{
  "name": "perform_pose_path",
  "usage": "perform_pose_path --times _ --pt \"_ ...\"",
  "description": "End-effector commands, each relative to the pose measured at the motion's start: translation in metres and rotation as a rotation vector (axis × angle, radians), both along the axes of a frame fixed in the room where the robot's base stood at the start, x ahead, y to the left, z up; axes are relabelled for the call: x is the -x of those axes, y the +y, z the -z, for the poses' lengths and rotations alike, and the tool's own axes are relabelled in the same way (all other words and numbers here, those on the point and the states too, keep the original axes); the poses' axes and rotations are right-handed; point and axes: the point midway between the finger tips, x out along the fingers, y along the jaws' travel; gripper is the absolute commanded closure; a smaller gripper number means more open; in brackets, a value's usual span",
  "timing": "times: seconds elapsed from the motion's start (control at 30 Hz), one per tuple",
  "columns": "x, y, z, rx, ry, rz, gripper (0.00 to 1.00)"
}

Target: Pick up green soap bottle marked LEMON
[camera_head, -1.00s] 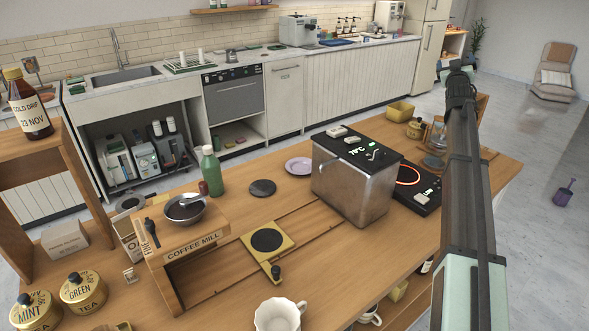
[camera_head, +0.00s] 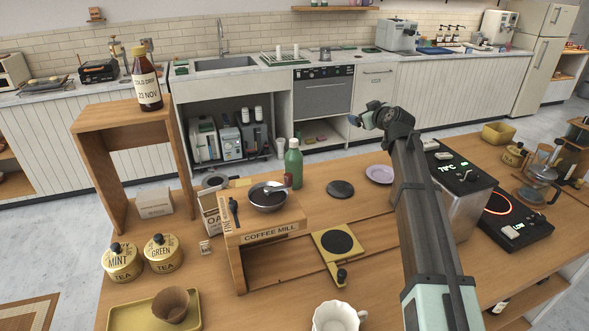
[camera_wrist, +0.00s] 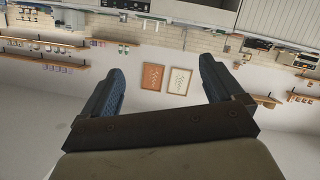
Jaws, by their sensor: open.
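A green bottle (camera_head: 293,162) with a pale cap stands upright on the wooden cart top, behind the coffee mill box. No LEMON marking can be read on it from here. My gripper (camera_head: 366,116) is raised at the end of my arm, to the right of the bottle and well above the cart. In the wrist view, my gripper's two blue fingers (camera_wrist: 162,84) are spread wide with nothing between them. The wrist view looks upside down at the far wall and counter, and the green bottle is not in it.
A tall wooden shelf (camera_head: 92,165) holding a cold-drip bottle (camera_head: 146,82) is left. A steel box (camera_head: 468,205) and glowing hotplate (camera_head: 500,228) are right.

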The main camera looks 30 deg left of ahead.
Motion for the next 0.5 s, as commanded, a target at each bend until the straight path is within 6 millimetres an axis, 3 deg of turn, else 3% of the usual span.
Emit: perform_pose_path --times 0.03,0.2,0.5 --pt "0.019 0.020 0.013 -0.014 0.032 -0.065 0.06" --pt "0.068 0.069 0.045 -0.098 0.122 -0.277 0.06" --pt "0.141 0.117 0.061 -0.308 0.180 -0.585 0.06"
